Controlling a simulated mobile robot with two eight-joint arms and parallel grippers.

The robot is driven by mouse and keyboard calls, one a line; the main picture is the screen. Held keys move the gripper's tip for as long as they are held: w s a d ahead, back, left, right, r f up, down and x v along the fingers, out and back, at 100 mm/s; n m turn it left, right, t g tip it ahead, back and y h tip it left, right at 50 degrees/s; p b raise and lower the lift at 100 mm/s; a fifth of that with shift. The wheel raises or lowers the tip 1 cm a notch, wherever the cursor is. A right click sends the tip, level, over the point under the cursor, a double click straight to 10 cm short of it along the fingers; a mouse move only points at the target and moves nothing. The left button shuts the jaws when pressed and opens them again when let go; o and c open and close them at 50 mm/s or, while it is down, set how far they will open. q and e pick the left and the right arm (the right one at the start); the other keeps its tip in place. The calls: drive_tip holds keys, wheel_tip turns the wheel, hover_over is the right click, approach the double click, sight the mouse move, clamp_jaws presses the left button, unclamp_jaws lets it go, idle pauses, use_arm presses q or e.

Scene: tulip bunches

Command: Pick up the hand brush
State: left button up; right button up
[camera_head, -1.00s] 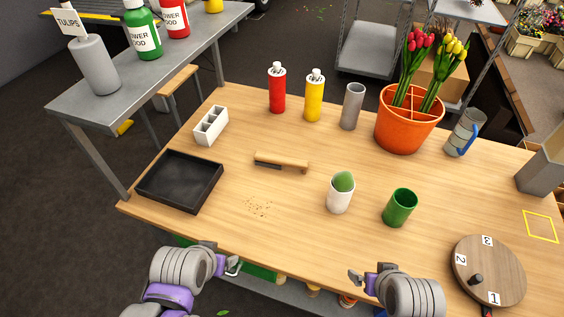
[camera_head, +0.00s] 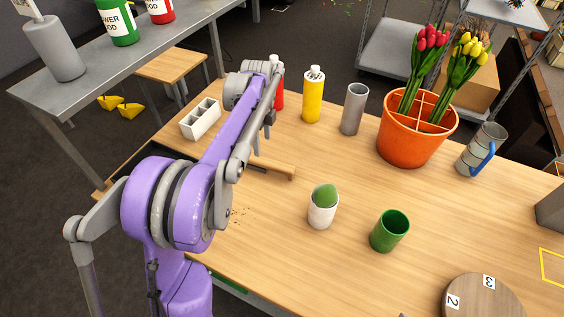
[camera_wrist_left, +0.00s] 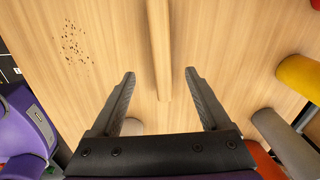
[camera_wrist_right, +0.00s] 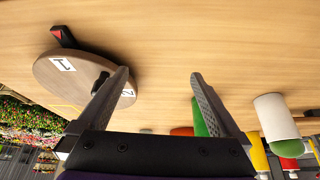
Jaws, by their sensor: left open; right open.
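The hand brush (camera_head: 274,168) lies on the wooden table, its light wooden handle showing to the right of my left arm. My arm hides its left part in the head view. In the left wrist view the brush handle (camera_wrist_left: 158,45) runs down from the top edge to between the fingertips of my left gripper (camera_wrist_left: 160,72). That gripper is open, with clear gaps on both sides of the handle. The head view does not show its fingers clearly. My right gripper (camera_wrist_right: 160,75) is open and empty near the table's front edge.
Crumbs (camera_wrist_left: 75,45) lie on the table beside the brush. A white cup with a green top (camera_head: 322,213), a green cup (camera_head: 390,231) and a yellow bottle (camera_head: 313,97) stand nearby. A white divided holder (camera_head: 200,119) is at the left. The black tray is mostly hidden.

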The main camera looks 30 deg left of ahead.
use_arm(q)
hover_over(263, 160)
drive_tip(key=f, duration=0.4)
drive_tip(key=shift+s+d+f, duration=0.1)
drive_tip(key=shift+s+f, duration=0.2)
drive_tip(key=shift+f, duration=0.1)
drive_tip(key=f, duration=0.5)
drive_tip(key=shift+w+f, duration=0.3)
drive_tip(key=shift+f, duration=0.05)
clamp_jaws()
